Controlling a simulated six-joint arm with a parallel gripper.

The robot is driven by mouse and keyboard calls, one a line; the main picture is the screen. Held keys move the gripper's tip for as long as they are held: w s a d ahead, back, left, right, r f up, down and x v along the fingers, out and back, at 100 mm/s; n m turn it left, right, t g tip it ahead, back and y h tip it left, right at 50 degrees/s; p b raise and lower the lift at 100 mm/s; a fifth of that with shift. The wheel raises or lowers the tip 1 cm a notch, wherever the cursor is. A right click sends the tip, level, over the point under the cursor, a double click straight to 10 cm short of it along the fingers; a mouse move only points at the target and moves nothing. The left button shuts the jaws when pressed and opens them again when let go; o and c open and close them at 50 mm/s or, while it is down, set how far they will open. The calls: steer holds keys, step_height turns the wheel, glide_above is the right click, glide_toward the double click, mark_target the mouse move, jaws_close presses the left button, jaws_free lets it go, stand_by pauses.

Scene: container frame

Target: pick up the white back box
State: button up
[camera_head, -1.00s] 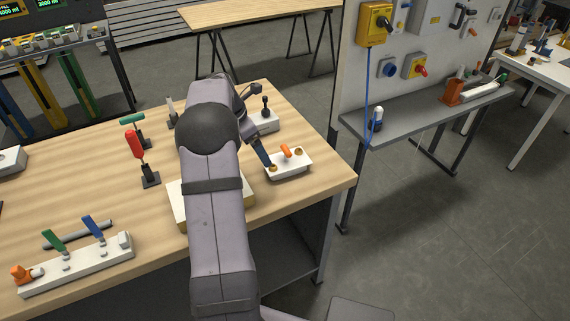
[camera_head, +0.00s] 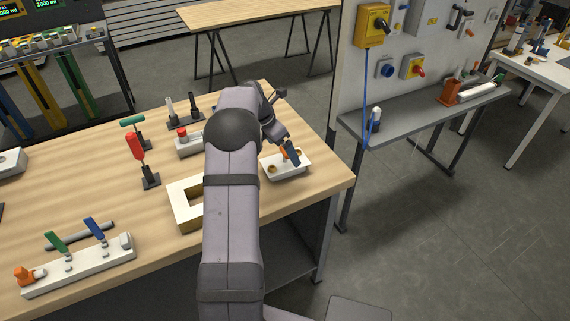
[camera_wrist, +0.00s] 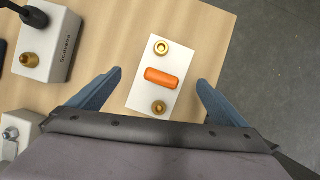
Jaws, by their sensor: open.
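A small white box (camera_head: 290,170) with an orange handle (camera_head: 285,153) and brass knobs lies near the bench's right edge. I take it as the white back box, though the name could also fit other white boxes. In the wrist view the box (camera_wrist: 143,92) lies between my two blue fingers, with gaps on both sides. My gripper (camera_wrist: 160,77) is open and empty, over the orange handle (camera_wrist: 162,78). In the head view my gripper (camera_head: 291,152) covers part of the box. I cannot tell its exact height above it.
Another white box (camera_wrist: 62,50) with a brass knob stands at upper left in the wrist view. A white frame (camera_head: 183,190) and a red-knobbed white box (camera_head: 187,149) sit left of my arm. The bench's right edge is close by.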

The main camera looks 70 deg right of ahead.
mark_target(285, 160)
steer(key=shift+a+p+x, duration=0.15)
steer(key=shift+p+x, duration=0.25)
steer(key=shift+x, duration=0.6)
steer(key=shift+a+p+x, duration=0.1)
steer(key=shift+p+x, duration=0.3)
steer(key=shift+x, duration=0.65)
steer(key=c, duration=1.6)
